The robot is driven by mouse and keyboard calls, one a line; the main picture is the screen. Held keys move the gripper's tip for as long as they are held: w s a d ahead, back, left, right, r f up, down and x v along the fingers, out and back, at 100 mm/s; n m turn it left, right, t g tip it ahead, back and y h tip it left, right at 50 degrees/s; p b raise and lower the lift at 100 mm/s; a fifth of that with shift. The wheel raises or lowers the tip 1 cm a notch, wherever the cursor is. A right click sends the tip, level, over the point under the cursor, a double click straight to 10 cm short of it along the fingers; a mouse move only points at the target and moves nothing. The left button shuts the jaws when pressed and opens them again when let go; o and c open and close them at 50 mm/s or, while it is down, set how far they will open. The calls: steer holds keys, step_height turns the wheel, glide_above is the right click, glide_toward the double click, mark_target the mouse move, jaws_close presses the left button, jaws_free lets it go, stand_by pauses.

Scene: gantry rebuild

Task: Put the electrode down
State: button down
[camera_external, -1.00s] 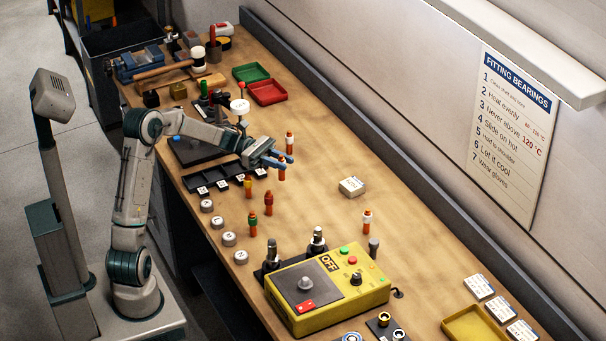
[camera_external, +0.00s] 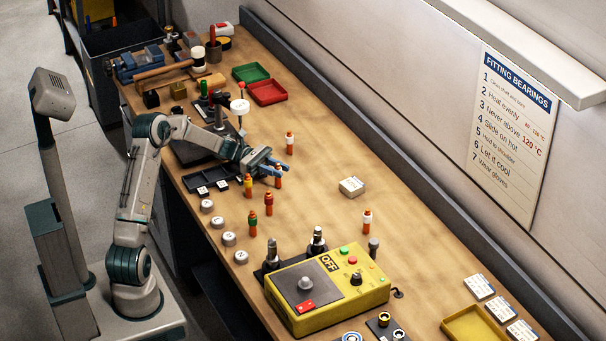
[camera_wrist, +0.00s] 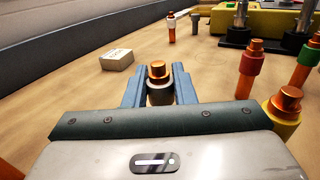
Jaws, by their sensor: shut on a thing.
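My gripper (camera_external: 277,167) is shut on a copper electrode (camera_external: 279,181) over the middle of the bench. In the wrist view the electrode (camera_wrist: 158,71) stands upright between the two blue fingers, with a copper top above a grey collar. The fingers hide part of it. In the external view its orange lower end shows just below the fingers, at or very near the bench top; I cannot tell whether it touches.
Electrodes with yellow (camera_external: 248,186), red (camera_external: 268,203) and green (camera_external: 253,222) collars stand to the lower left. A white-collared electrode (camera_external: 290,143) stands behind my gripper. A white box (camera_external: 351,187) lies right, with bare bench between. A yellow control unit (camera_external: 330,290) stands in front.

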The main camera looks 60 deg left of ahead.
steer(key=shift+f, duration=0.15)
steer(key=c, duration=1.2)
jaws_free()
steer(key=v, duration=0.7)
steer(key=shift+s+a, duration=0.1)
steer(key=shift+a, duration=0.15)
steer(key=shift+o, duration=0.4)
